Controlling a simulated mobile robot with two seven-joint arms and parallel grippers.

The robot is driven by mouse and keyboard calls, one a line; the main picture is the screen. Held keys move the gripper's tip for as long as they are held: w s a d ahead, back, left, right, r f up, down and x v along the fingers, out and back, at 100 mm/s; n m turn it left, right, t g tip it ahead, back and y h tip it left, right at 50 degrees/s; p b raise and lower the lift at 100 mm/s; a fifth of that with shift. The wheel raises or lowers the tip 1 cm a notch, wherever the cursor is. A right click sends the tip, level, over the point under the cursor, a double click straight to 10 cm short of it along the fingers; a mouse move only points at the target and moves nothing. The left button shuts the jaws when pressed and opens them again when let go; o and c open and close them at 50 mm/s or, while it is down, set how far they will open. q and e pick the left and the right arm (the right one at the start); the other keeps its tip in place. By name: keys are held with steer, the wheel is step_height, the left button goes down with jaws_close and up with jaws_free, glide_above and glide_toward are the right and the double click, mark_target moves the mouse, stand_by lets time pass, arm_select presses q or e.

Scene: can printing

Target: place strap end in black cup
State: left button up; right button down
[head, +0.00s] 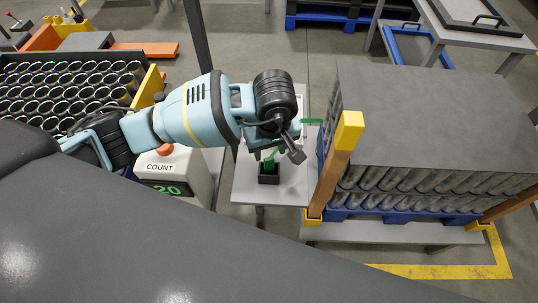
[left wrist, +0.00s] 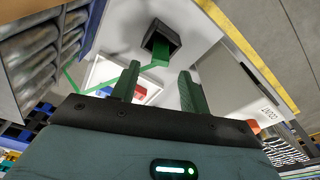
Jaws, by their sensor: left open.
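The black cup (head: 268,179) is a small square holder on the white side table. It also shows in the left wrist view (left wrist: 175,40), beyond my fingertips. A bright green strap (head: 311,121) comes out by the stack on the right. In the left wrist view the strap (left wrist: 150,66) runs from the left to the cup, and its end lies inside the cup's mouth. My left gripper (left wrist: 160,82) is open, with its fingers apart and nothing between them, just short of the cup. In the head view my wrist partly hides the strap. My right gripper is not in view.
A tall grey stack of cans (head: 430,120) with a yellow-capped corner post (head: 349,131) stands close right of the white table (head: 240,190). A counter box (head: 172,178) reading 20 stands left. A white tray with red and blue items (left wrist: 100,72) lies beside the cup.

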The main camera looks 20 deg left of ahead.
arm_select(q)
step_height(320, 180, up, 7)
steer(key=shift+s+d+f, duration=0.15)
steer(key=shift+s+d, duration=0.15)
steer(key=shift+s, duration=0.05)
